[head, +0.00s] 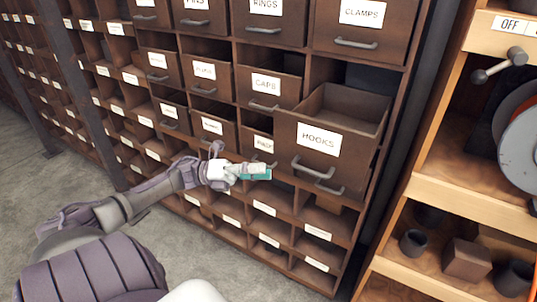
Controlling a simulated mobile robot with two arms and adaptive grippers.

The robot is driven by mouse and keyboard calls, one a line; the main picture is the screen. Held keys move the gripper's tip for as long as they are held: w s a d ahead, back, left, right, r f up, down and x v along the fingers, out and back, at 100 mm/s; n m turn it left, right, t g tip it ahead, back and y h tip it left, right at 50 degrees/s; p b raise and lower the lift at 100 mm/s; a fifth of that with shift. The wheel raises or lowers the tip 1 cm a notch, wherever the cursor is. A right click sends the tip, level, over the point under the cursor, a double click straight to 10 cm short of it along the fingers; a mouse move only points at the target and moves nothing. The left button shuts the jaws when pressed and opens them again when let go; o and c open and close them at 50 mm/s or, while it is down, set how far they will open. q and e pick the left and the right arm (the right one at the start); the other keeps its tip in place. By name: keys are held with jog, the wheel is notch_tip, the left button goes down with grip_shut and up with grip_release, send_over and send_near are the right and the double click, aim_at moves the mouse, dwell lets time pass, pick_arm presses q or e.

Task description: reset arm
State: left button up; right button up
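My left arm reaches in from the lower left in the head view. My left gripper (254,172) is in front of the drawer cabinet, just left of the handle of the pulled-out HOOKS drawer (318,143). A flat teal piece shows at the gripper's end; I cannot tell whether it is part of the gripper or something held. The finger gap is too small to make out. The HOOKS drawer stands open and its visible inside looks empty. My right gripper is out of view.
The brown cabinet holds many labelled drawers, among them the CLAMPS drawer (361,22) and the CAPS drawer (268,88). A wooden shelf unit stands at right, with a dark cup (414,243) and a brown block (466,261). Grey floor (205,255) is clear at lower left.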

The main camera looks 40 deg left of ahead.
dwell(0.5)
pick_arm(q)
jog(key=a+f+n+t+y, duration=0.3)
jog(key=f+n+y, duration=0.5)
jog(key=f, duration=0.5)
jog(key=a+f+n+t+y, duration=0.25)
jog(key=f+n+y, duration=0.25)
jog(key=f+n, duration=0.6)
jog(key=s+d+f+n+g+y, duration=0.1)
jog(key=s+f+n+g+y, duration=0.25)
jog(key=f, duration=0.95)
jog(key=s+d+f+n+g+y, duration=0.1)
jog(key=s+d+f+n+g, duration=0.3)
jog(key=s+f, duration=0.45)
jog(key=s+d+f+n+g+y, duration=0.1)
jog(key=s+d+f+n+g, duration=0.15)
jog(key=s+d+f, duration=0.5)
jog(key=s+d+f+n+g, duration=0.2)
jog(key=s+d+f, duration=0.2)
jog(key=s+d, duration=0.2)
jog(key=s+d+f+n+g+h, duration=0.1)
jog(key=s+d+f, duration=0.4)
jog(key=s, duration=0.5)
jog(key=d+n+g, duration=0.1)
jog(key=g, duration=0.1)
jog(key=shift+s+g, duration=0.25)
jog(key=shift+g, duration=0.1)
jog(key=shift+w, duration=0.15)
